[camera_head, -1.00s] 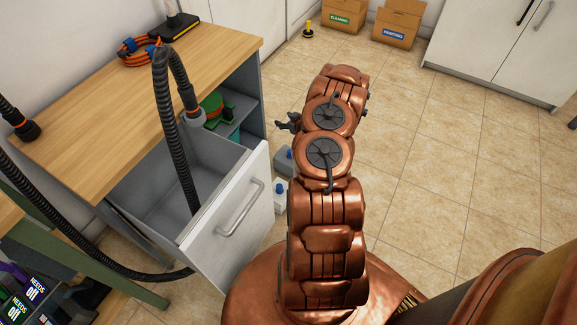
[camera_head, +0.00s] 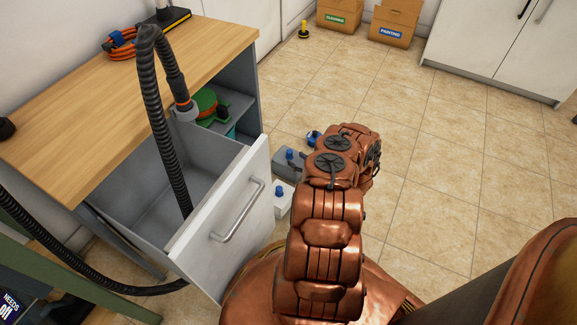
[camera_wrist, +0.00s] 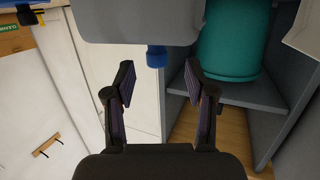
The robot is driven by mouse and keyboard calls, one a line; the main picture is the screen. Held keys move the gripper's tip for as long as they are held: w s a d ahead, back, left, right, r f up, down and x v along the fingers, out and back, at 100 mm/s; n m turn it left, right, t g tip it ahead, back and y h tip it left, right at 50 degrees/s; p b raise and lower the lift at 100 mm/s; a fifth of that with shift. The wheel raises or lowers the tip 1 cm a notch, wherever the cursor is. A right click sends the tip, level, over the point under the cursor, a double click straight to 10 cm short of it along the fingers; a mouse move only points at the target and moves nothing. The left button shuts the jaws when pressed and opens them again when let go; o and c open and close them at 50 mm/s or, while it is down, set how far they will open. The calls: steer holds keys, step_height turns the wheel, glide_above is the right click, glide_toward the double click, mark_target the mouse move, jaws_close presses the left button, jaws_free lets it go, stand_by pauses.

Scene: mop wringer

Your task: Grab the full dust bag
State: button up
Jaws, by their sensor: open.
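A grey bulky body with a blue neck (camera_head: 288,163), which looks like a dust bag, is on the floor beside the open drawer. A paler one with a blue neck (camera_head: 283,200) is nearer, partly hidden by my arm. I cannot tell from their looks which is full. In the wrist view a grey body (camera_wrist: 135,22) fills the top middle, its blue neck (camera_wrist: 157,56) pointing down the picture between my fingers. My gripper (camera_wrist: 158,78) is open and empty, with a finger on each side of the neck and no clear contact. In the head view my arm hides the gripper.
The open drawer (camera_head: 222,215) stands left of my arm, with a black hose (camera_head: 165,120) hanging into it. A teal container (camera_wrist: 232,42) is on the cabinet shelf. A small blue-and-white item (camera_head: 313,138) is behind my arm. Floor to the right is clear.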

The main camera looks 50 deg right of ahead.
mark_target(291, 155)
steer(key=shift+b+x, duration=1.6)
steer(key=shift+x, duration=1.4)
steer(key=shift+d, duration=0.2)
jaws_close()
